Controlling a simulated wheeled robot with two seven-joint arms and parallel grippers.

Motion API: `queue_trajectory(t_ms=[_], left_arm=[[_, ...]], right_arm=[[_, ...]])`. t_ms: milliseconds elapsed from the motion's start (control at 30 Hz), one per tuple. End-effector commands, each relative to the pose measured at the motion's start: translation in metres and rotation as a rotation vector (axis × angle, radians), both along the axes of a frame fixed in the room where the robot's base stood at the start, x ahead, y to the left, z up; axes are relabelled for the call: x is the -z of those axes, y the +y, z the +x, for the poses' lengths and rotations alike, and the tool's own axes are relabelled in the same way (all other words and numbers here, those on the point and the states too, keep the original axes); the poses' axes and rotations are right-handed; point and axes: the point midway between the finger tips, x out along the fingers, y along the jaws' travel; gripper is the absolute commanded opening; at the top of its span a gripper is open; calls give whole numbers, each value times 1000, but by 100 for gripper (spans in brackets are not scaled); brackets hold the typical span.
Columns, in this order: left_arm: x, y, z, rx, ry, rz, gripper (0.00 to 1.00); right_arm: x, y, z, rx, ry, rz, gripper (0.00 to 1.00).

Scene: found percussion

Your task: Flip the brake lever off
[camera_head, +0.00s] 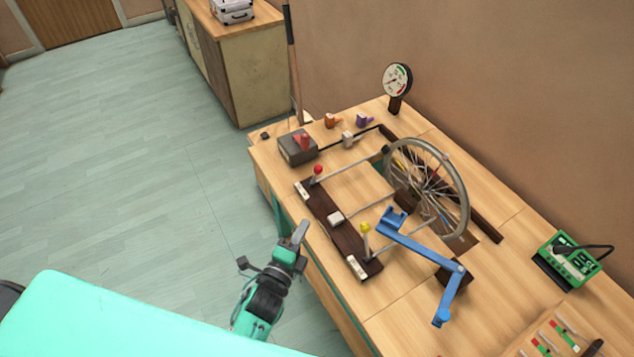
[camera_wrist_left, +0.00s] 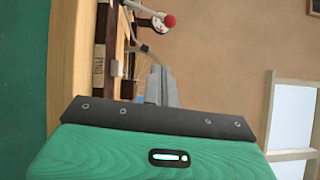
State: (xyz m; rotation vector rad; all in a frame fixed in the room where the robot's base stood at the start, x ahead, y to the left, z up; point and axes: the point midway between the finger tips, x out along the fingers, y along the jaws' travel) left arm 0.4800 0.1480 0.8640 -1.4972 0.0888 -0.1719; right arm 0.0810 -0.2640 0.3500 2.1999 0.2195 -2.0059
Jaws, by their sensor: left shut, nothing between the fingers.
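A dark wooden bar (camera_head: 336,228) with white end labels lies near the bench's front edge. A lever with a red knob (camera_head: 317,169) rises at its far end and one with a yellow knob (camera_head: 365,228) at its near end. I cannot read which is the brake. A red-knobbed lever (camera_wrist_left: 169,20) also shows at the top of the left wrist view. A spoked wheel (camera_head: 428,187) stands behind the bar. My left gripper (camera_head: 301,230) is shut and empty, in front of the bench edge, apart from the levers; its fingers (camera_wrist_left: 161,85) show in the wrist view.
A grey box with a red piece (camera_head: 297,148) sits at the bench's far left. A blue crank arm (camera_head: 430,250) reaches over the near side. A dial gauge (camera_head: 397,79) stands behind, and a green device (camera_head: 567,261) sits right. Open floor (camera_head: 130,180) lies left.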

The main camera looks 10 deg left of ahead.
Motion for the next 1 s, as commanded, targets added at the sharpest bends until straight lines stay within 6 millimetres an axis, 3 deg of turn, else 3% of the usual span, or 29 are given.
queue_trajectory(t_ms=[567, 767, 1000], left_arm=[[-5, -8, 5, 22, -50, 46, 0], [-8, -13, 30, 23, -51, 47, 0], [-10, -21, 72, 22, -50, 46, 0]], right_arm=[[1, 3, 0, 0, 1, 3, 36], [2, 2, 0, -1, 0, 2, 36], [7, -1, 0, -2, 0, 0, 36]])
